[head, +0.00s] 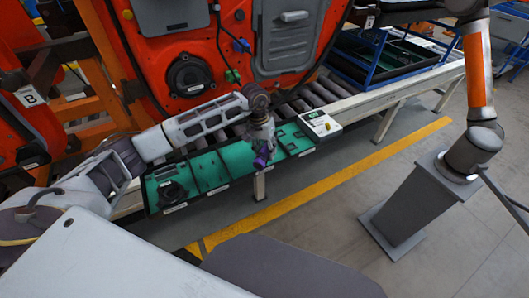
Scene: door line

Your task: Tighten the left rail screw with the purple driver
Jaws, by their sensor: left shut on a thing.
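My left arm reaches in from the left over a row of green trays (210,172). Its gripper (263,147) points down at the right part of that row and is shut on the purple driver (262,159), of which only a small purple part shows below the fingers. I cannot tell whether the driver touches the tray under it. The left rail screw cannot be made out at this size. My right gripper is not in view.
An orange door (190,75) with a round black speaker stands behind the trays. A conveyor of rollers (310,95) runs behind them to the right. A white card (320,124) lies at the trays' right end. A grey pedestal (415,205) stands at right; floor between is clear.

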